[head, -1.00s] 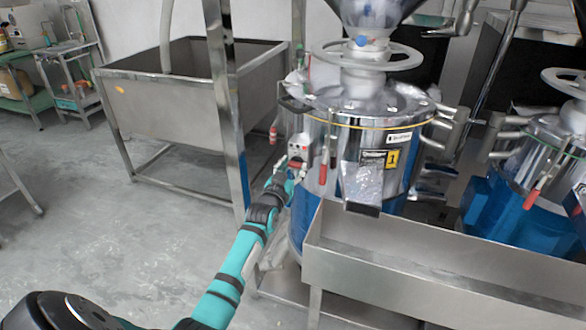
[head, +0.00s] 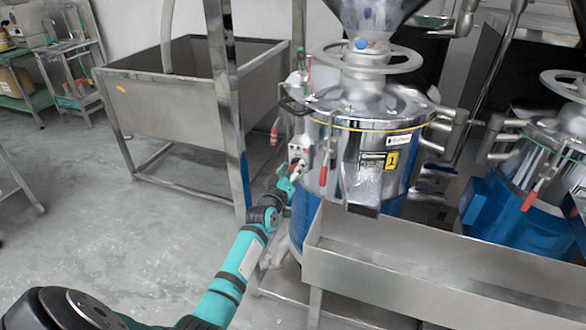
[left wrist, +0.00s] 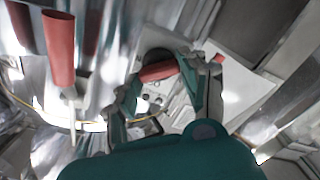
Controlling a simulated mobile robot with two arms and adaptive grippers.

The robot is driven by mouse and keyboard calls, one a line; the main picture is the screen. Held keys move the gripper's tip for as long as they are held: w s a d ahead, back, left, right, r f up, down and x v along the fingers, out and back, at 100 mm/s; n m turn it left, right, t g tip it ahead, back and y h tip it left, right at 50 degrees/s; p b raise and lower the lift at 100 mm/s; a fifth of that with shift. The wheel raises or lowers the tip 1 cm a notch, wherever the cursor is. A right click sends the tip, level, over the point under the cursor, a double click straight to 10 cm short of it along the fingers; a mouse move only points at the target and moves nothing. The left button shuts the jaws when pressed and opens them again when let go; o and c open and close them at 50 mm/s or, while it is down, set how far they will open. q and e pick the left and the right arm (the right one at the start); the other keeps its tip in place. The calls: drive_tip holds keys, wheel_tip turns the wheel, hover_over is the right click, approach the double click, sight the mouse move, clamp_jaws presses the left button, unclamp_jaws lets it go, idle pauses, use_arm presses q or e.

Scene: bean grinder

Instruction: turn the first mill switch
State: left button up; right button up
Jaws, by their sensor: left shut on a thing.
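The first mill (head: 345,155) is a shiny steel drum with a blue lower body and a yellow "1" label. Its switch box (head: 301,148) is a pale panel on the left side of the drum. My left gripper (head: 290,172) is at this box. In the left wrist view, my left gripper (left wrist: 165,85) has its teal fingers either side of the red switch handle (left wrist: 158,71), shut on it. The handle lies slightly tilted across the pale box (left wrist: 160,97). My right gripper is not in view.
A red-handled lever (head: 324,170) hangs on the drum near the box and looms large in the left wrist view (left wrist: 60,50). A steel trough (head: 420,265) stands in front. A second mill (head: 520,190) is at right, a steel tank (head: 190,95) behind left.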

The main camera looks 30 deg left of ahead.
use_arm(q)
drive_tip(key=n, duration=0.5)
drive_tip(key=shift+f+n, duration=0.1)
drive_tip(key=shift+n, duration=0.3)
drive_tip(key=shift+a+f+n, duration=0.1)
drive_tip(key=shift+n, duration=2.2)
drive_tip(key=o, duration=1.2)
drive_tip(key=shift+s, duration=0.15)
drive_tip(key=v, duration=1.1)
drive_tip(key=shift+s, duration=0.4)
